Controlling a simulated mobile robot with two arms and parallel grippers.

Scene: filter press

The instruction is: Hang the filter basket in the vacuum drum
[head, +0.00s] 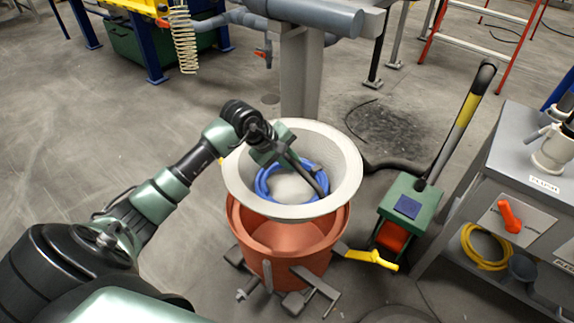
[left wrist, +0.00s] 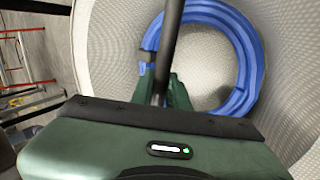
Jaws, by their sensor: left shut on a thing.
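The filter basket (head: 352,165) is a pale, wide-rimmed bowl with a mesh inside; it fills much of the left wrist view (left wrist: 110,60). A dark bar (head: 312,172) crosses its mouth. My left gripper (head: 283,158) is shut on this bar, and in the left wrist view the bar runs up between the fingers (left wrist: 158,90). A coiled blue ring (head: 264,185) lies inside the basket. The basket is over the orange-red vacuum drum (head: 262,262), whose front inner wall shows below it. I cannot tell whether they touch. My right gripper is not in view.
A yellow lever (head: 372,258) sticks out at the drum's right. A green pump unit (head: 408,205) with a tall handle stands right of it. A grey bench (head: 500,165) is at the far right. A grey post (head: 300,80) rises behind. Floor at left is clear.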

